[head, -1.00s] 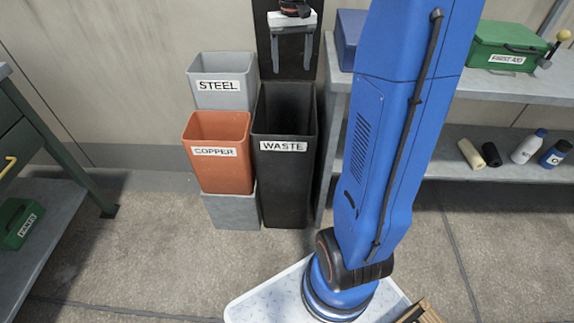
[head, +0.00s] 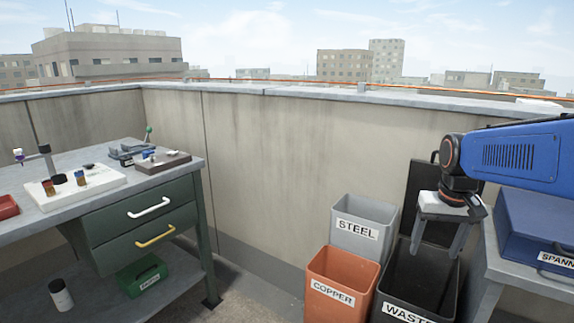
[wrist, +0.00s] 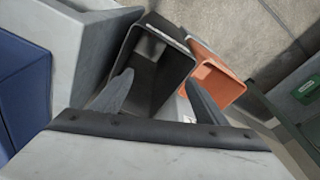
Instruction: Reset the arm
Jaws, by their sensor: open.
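My gripper (head: 437,246) hangs from my blue arm at the right of the head view, fingers pointing down. It is open, with nothing between the fingers. It is above the black waste bin (head: 416,290), in front of that bin's raised dark back panel. In the wrist view the two grey fingers (wrist: 160,92) stand apart, with the waste bin (wrist: 178,78) beyond them. A pale patch shows inside the bin; I cannot tell what it is.
The grey steel bin (head: 362,212) and orange copper bin (head: 330,290) stand left of the waste bin. A blue spanner box (head: 535,225) sits on the right shelf, close to my arm. A green workbench (head: 150,215) stands at left. Open floor lies between.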

